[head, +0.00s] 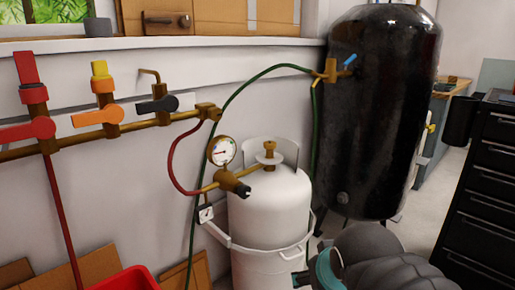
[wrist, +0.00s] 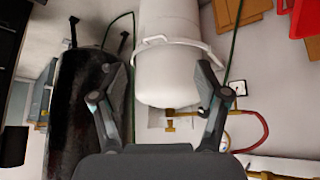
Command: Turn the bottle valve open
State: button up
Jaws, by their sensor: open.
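The white gas bottle (head: 268,205) stands upright by the wall in the head view. Its brass valve (head: 269,148) rises from the top, inside the white collar, with a pale disc around it. In the wrist view the bottle (wrist: 168,75) appears upside down, and the brass valve (wrist: 170,118) shows below it. My gripper (wrist: 160,70) is open and empty, its two fingers spread either side of the bottle in that view. The gap in depth between fingers and valve cannot be told. In the head view my grey arm is at the lower right; the fingers are not clearly seen.
A pressure gauge (head: 221,151) and brass regulator (head: 233,183) sit left of the valve. A red hose (head: 176,165) and green hose (head: 232,105) run nearby. A black tank (head: 375,120) stands right of the bottle. Red, orange and black valve handles line the wall pipe (head: 140,125).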

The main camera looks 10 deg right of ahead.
jog(key=w+d+r+t+h+b, duration=0.1)
jog(key=w+d+r+t, duration=0.15)
jog(key=w, duration=0.75)
jog(key=w+d+r+t+b, duration=0.1)
jog(key=w+r+t, duration=0.15)
jog(key=w, duration=0.75)
jog(key=n+t+y+b, duration=0.2)
jog(key=t+y+b, duration=0.1)
jog(key=t+y, duration=0.25)
send_near(272, 148)
jog(key=shift+h, duration=0.35)
jog(key=w+a, duration=0.1)
jog(key=w, duration=0.7)
jog(key=w+a, duration=0.1)
jog(key=w, duration=0.3)
jog(key=shift+w+a, duration=0.15)
jog(key=shift+a, duration=0.15)
jog(key=shift+p, duration=0.35)
jog(key=c, duration=1.2)
